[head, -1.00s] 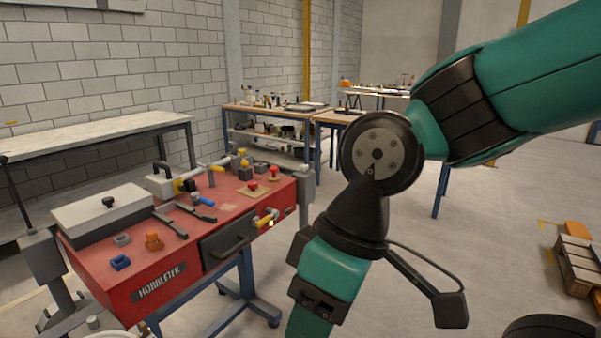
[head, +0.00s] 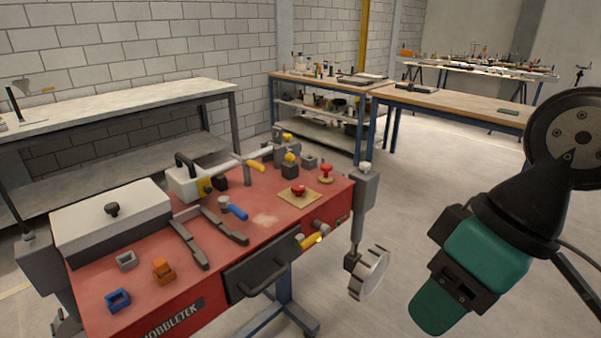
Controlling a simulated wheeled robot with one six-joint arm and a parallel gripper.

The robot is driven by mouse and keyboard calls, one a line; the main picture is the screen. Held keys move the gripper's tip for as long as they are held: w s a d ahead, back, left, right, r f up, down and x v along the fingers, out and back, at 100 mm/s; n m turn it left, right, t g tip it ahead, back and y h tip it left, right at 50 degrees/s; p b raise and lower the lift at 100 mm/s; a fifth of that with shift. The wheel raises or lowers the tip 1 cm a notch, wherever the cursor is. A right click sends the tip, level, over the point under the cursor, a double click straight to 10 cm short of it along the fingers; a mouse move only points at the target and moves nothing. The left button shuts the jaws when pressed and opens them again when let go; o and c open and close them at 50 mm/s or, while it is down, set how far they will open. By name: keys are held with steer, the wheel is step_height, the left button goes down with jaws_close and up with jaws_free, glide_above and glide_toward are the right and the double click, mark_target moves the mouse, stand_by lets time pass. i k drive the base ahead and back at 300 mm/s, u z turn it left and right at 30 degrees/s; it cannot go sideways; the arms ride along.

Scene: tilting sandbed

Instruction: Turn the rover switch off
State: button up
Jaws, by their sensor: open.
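I cannot tell which part is the rover switch; no label for it is readable. A red bench (head: 112,293) with "HOBBLETEK" lettering stands at the left. On its top are a red knob on a tan plate (head: 299,191), a smaller red knob (head: 326,174), a blue-handled lever (head: 234,209) and a yellow handle (head: 256,165). A yellow-handled valve (head: 311,240) sticks out of its front. My teal and black arm is at the right, apart from the bench. My gripper's fingers are not visible.
The bench carries a white-lidded box (head: 112,219), an orange block (head: 163,271), a blue block (head: 117,300) and a black-handled drawer (head: 262,265). A handwheel (head: 370,273) juts from its right side. A grey table (head: 120,105) stands behind. Floor between bench and arm is clear.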

mark_target(298, 189)
steer(key=u, duration=0.55)
steer(key=i, duration=0.9)
steer(key=u, duration=0.75)
